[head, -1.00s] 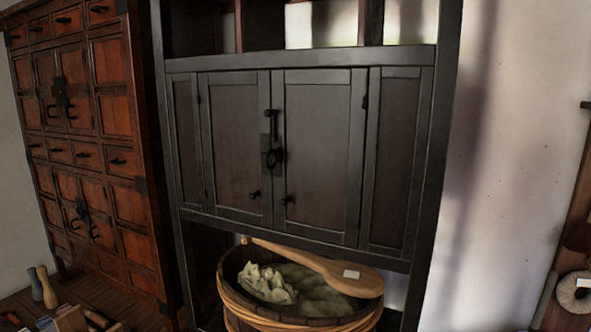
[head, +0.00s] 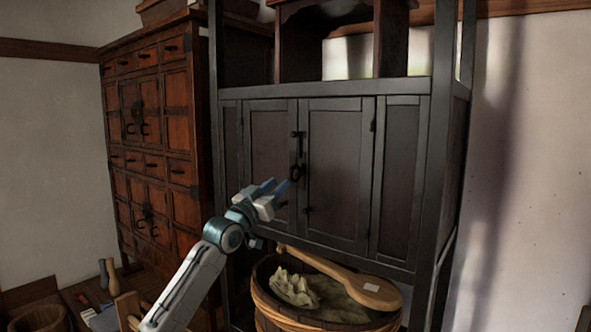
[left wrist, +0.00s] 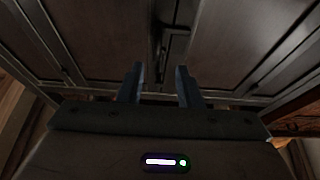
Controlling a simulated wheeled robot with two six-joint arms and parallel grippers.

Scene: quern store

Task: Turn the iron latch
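The iron latch (head: 297,172) is a dark bar with a ring, hanging where the two doors of the black cabinet (head: 336,165) meet. The doors are closed. My left gripper (head: 279,187) is raised in front of the doors, just left of and a little below the latch. In the left wrist view, its two fingers (left wrist: 160,85) stand apart with nothing between them. The latch (left wrist: 163,45) shows dimly there, beyond the fingertips and apart from them. My right gripper is not in view.
A wooden tub (head: 262,300) with cloth inside and a wooden paddle (head: 345,279) across its top stands under the cabinet. A reddish-brown chest (head: 165,145) stands to the left. Bottles (head: 108,270) and small wooden items are at the lower left.

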